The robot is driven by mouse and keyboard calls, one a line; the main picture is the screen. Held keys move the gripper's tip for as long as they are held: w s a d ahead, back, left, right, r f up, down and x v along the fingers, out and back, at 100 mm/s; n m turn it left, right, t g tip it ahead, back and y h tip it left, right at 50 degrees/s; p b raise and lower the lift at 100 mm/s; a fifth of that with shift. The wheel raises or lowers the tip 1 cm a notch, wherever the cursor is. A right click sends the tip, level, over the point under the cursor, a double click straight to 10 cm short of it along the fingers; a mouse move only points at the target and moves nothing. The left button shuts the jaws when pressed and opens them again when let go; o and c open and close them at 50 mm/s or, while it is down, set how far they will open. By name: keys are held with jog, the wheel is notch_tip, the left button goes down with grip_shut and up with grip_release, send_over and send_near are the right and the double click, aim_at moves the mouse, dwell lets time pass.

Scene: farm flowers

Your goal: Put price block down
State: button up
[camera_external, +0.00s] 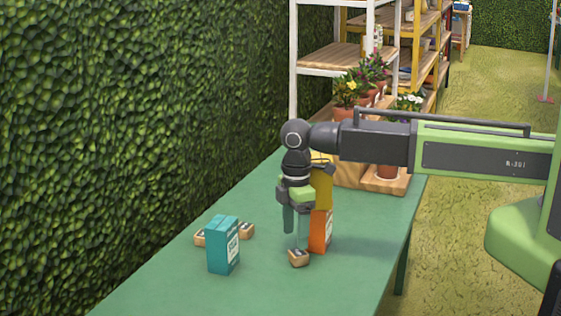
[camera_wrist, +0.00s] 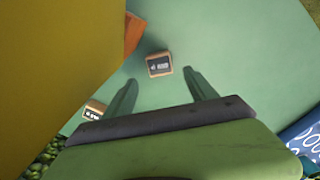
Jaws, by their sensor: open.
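A small wooden price block (camera_external: 298,257) with a dark label sits on the green table (camera_external: 165,282), just below my gripper (camera_external: 296,238). In the wrist view this price block (camera_wrist: 158,66) lies just beyond the tips of my gripper (camera_wrist: 161,78), roughly centred between them. The two fingers point down, are spread apart and hold nothing. Two other price blocks lie to the left on the table, one (camera_external: 199,239) left of the teal box and one (camera_external: 247,230) behind it. One other price block also shows at the lower left of the wrist view (camera_wrist: 94,110).
A teal box (camera_external: 223,246) stands left of my gripper. An orange box (camera_external: 320,231) stands close on its right, with a yellow item (camera_external: 322,188) behind my gripper. Potted flowers (camera_external: 347,95) stand at the back. The front table area is clear.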

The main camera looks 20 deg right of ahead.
aim_at(297, 252)
jog(key=f+b, duration=0.4)
jog(key=f, duration=0.1)
jog(key=shift+d+f+b, duration=0.15)
jog(key=shift+d+b, duration=0.05)
jog(key=shift+b, duration=0.2)
jog(key=shift+r, duration=0.2)
grip_shut()
notch_tip(297, 252, up, 10)
jog(key=p, duration=1)
